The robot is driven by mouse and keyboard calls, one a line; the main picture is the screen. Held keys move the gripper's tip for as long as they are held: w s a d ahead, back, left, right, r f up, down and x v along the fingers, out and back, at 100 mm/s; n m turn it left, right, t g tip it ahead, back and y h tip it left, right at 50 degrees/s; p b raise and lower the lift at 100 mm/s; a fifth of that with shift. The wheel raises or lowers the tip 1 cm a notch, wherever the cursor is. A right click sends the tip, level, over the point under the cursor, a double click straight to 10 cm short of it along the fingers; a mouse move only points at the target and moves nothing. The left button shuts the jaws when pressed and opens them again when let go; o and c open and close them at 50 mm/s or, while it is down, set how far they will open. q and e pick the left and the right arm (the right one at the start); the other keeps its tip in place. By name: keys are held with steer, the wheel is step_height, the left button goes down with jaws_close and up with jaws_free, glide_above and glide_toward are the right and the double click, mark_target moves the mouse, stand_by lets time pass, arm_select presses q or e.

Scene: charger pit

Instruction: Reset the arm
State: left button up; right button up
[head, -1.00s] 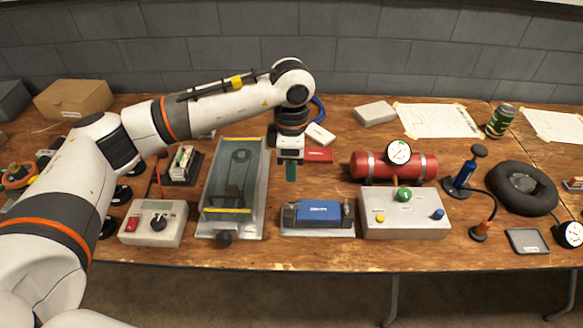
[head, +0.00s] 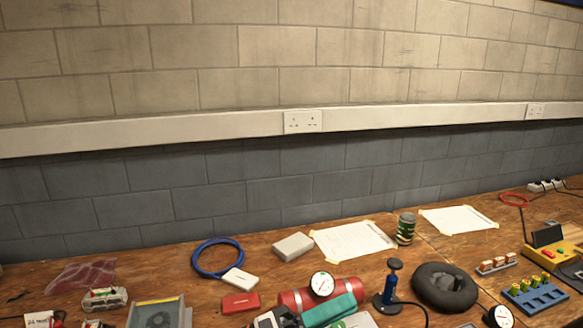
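Only one teal shape can be made out, so the gap between the fingers cannot be judged. No held object can be made out. The rest of my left arm is below the picture. My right arm and gripper are not in view.
The wooden bench (head: 405,262) holds a blue cable loop (head: 216,243), a red box (head: 240,303), a blue hand pump (head: 391,284), a black tyre (head: 444,286) and a green can (head: 405,229). A block wall with a socket (head: 303,121) stands behind it.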

arm_select(q)
steer(key=w+a+f+n+t+y, duration=0.3)
steer(key=a+n+t+y, duration=0.45)
steer(key=n, duration=0.45)
steer(key=w+a+f+n+t+y, duration=0.3)
steer(key=a+n+t+y, duration=0.4)
steer(key=n, duration=0.5)
steer(key=s+a+f+n+g+y, duration=0.3)
steer(key=a+f+n, duration=0.15)
steer(key=f, duration=0.25)
steer(key=s+a+f+n+g+y, duration=0.25)
steer(key=a+f+n+y, duration=0.2)
steer(key=f, duration=0.25)
steer(key=s+a+f+n+g, duration=0.2)
steer(key=s+f+g, duration=0.35)
steer(key=s, duration=0.35)
steer(key=s+a+f+n+g, duration=0.1)
steer(key=s+f+n+g, duration=0.1)
steer(key=s+f+g, duration=0.6)
step_height(320, 180, down, 24)
steer(key=s+f+t, duration=0.1)
steer(key=s+t, duration=0.1)
steer(key=s, duration=0.1)
steer(key=s+a+f+g, duration=0.1)
steer(key=s+a+f, duration=0.2)
steer(key=s+f, duration=1.1)
steer(key=shift+s+f+p, duration=0.2)
steer(key=shift+s+p, duration=0.2)
steer(key=shift+s, duration=0.55)
